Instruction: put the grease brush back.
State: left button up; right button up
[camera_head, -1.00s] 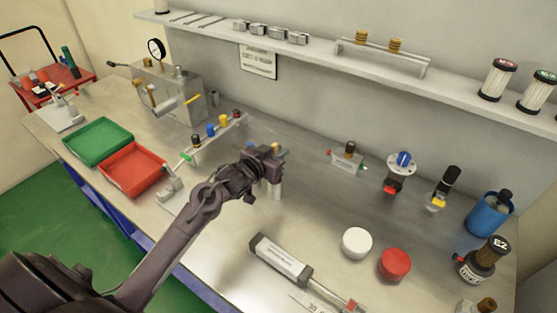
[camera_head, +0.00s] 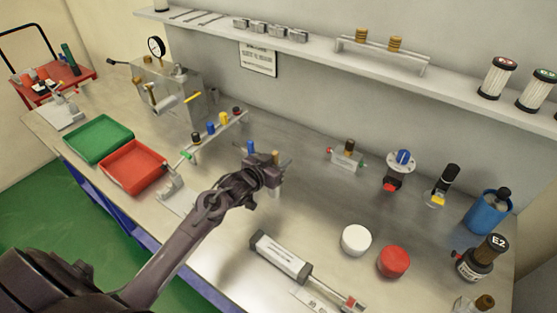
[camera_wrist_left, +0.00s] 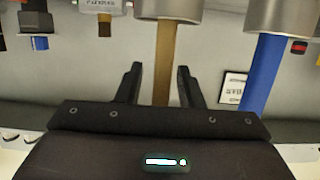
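My left gripper (camera_head: 270,168) is over the middle of the bench, at two small metal cups. In the left wrist view, which looks upside down, its two fingers (camera_wrist_left: 159,80) stand apart. A tan handle (camera_wrist_left: 165,62) shows between them, with a gap on either side. This handle stands in a metal cup (camera_wrist_left: 168,8). A blue handle (camera_wrist_left: 262,70) stands in a second metal cup (camera_wrist_left: 280,15), outside the fingers. In the head view the tan handle (camera_head: 275,156) and blue handle (camera_head: 251,146) show behind the gripper. I cannot tell which is the grease brush. My right gripper is not in view.
A cylinder (camera_head: 280,257), white lid (camera_head: 356,240) and red lid (camera_head: 393,262) lie to the right in front. A valve manifold (camera_head: 215,132), red tray (camera_head: 133,167) and green tray (camera_head: 98,139) are left. A regulator (camera_head: 398,170) and blue container (camera_head: 488,212) stand right. A shelf (camera_head: 330,58) runs behind.

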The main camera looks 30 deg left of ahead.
pick_arm(q)
jog(key=b+v, duration=0.2)
jog(key=v, duration=1)
jog(key=shift+a, duration=0.1)
